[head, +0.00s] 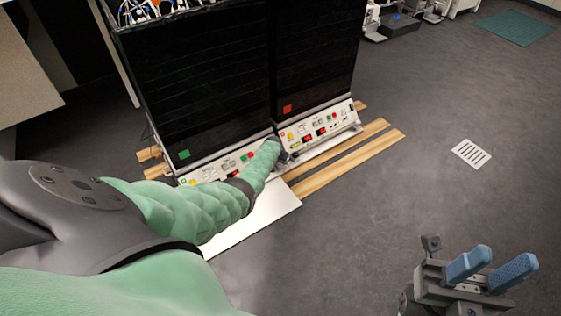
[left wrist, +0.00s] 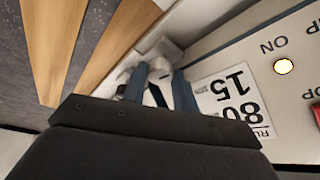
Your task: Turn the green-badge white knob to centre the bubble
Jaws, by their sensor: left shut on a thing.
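The green badge (head: 184,154) is on the lower left of the left black shaker unit. My left arm reaches across to the right end of that unit's front panel, and its hand is mostly hidden in the head view. In the left wrist view my left gripper (left wrist: 158,85) has its blue fingers closed on either side of a small white knob (left wrist: 155,72), partly hidden by the fingers. I cannot make out the bubble. My right gripper (head: 498,267) is open and empty above the floor at the lower right.
The right black shaker unit (head: 315,60) with a red badge (head: 287,109) stands close beside the left one. Wooden boards (head: 345,162) lie under the units. A panel with a lit round button (left wrist: 283,66) and a printed label (left wrist: 232,100) is beside my left fingers.

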